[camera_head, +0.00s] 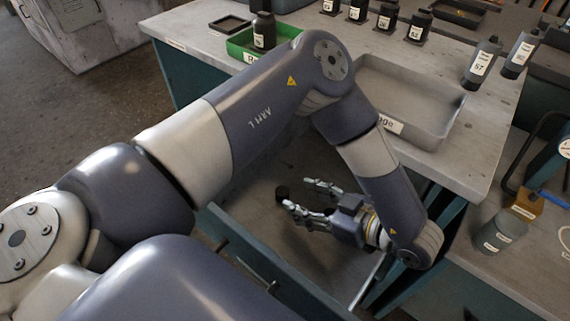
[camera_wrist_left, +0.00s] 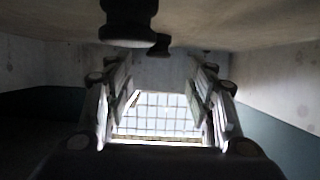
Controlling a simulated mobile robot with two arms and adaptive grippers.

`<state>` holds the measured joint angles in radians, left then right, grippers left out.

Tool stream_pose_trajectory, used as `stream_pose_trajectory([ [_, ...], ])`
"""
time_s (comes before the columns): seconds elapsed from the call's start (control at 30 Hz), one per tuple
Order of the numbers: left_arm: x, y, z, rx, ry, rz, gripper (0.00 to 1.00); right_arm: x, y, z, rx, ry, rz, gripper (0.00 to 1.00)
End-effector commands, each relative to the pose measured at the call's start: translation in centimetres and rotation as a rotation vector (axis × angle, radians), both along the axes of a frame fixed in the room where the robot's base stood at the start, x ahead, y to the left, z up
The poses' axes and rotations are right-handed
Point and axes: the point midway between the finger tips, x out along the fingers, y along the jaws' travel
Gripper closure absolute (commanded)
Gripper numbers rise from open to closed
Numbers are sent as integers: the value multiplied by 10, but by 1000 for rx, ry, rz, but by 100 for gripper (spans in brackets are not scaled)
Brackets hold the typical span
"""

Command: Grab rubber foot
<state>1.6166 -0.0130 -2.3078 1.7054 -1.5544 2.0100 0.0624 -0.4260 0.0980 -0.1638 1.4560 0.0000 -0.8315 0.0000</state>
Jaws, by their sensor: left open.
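A small dark round piece, which looks like the rubber foot (camera_head: 282,192), is on the floor of the open drawer (camera_head: 262,222) in the head view. My left gripper (camera_head: 298,193) is open and reaches into the drawer from the right, its fingertips close to the piece. In the left wrist view the open fingers (camera_wrist_left: 160,85) have nothing between them. A black flanged piece (camera_wrist_left: 128,22) shows at the top edge of that view, partly cut off, with a smaller dark piece (camera_wrist_left: 158,46) beside it. I cannot tell whether anything touches. My right gripper is not in view.
The drawer's walls surround the gripper closely. Above it, the workbench (camera_head: 455,160) carries a grey tray (camera_head: 440,125), a green bin (camera_head: 240,47) and several dark bottles (camera_head: 418,27). A grey cylinder (camera_head: 497,232) stands at the right.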

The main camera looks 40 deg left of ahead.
Motion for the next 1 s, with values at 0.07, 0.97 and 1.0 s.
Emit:
stream_pose_trajectory([
  [0.07,0,9,-3,0,2,2,50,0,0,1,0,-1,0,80],
  [0.97,8,60,-24,0,1,0,90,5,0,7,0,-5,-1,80],
  [1.0,8,60,-24,0,1,0,90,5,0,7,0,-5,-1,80],
])
